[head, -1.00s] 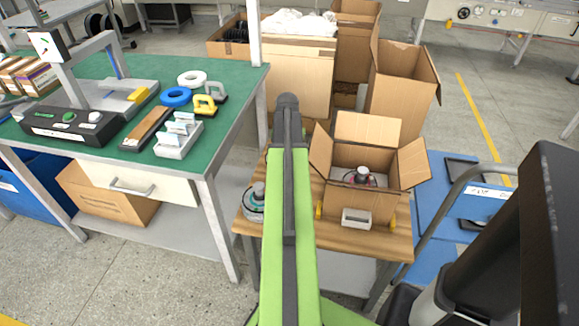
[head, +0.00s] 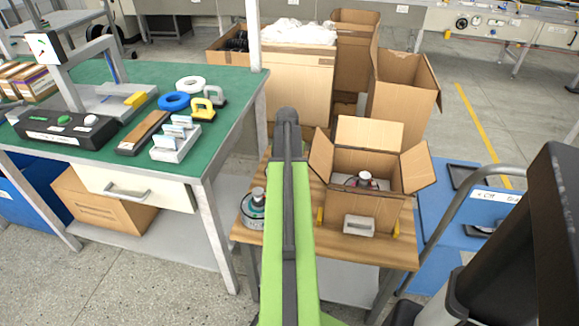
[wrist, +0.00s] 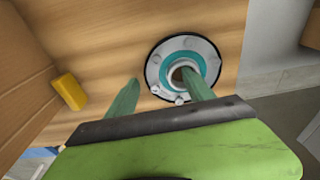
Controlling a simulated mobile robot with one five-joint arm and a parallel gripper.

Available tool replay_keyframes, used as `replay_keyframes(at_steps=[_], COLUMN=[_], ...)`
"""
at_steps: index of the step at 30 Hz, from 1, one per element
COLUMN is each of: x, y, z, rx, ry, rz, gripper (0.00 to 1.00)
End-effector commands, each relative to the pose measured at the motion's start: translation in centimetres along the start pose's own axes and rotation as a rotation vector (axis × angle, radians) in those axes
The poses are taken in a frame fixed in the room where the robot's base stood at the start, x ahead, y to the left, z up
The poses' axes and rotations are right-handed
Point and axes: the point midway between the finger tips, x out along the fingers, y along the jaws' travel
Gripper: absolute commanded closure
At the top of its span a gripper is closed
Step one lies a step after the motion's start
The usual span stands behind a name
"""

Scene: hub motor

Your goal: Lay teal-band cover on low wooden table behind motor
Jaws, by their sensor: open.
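The teal-band cover (wrist: 160,65), a round grey flanged part with a teal ring and a raised centre, rests on the low wooden table (wrist: 100,28) in the wrist view. In the head view, a teal-banded round part with a grey top (head: 252,211) sits on that table's left side (head: 289,253), left of my arm. My gripper (wrist: 160,76) is open, with two green fingers. The right finger overlaps the cover's centre in the picture; the left finger is over bare wood. I cannot tell whether they touch. My arm hides the gripper in the head view.
An open cardboard box (head: 375,208) holding a red-banded part (head: 365,180) stands on the wooden table. A grey block (head: 358,225) and yellow blocks (head: 320,216) lie at its front. The green workbench (head: 225,110) stands left; a blue cart (head: 433,245) stands right.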

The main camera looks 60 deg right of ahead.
Motion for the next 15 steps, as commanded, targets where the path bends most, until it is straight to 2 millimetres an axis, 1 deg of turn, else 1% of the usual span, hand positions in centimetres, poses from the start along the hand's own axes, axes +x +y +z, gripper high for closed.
replay_keyframes(at_steps=[5, 8, 11, 15], x=[-0.3, -1.2, -2.7, -5.6], y=[0.0, 0.0, -0.1, -0.1], z=[0.0, -0.1, -0.1, -0.1], rx=[0.000, -0.001, -0.001, -0.001], ry=[0.000, 0.000, 0.000, 0.000], rz=[0.000, 0.000, 0.000, 0.000], gripper=[0.39, 0.39, 0.39, 0.39])
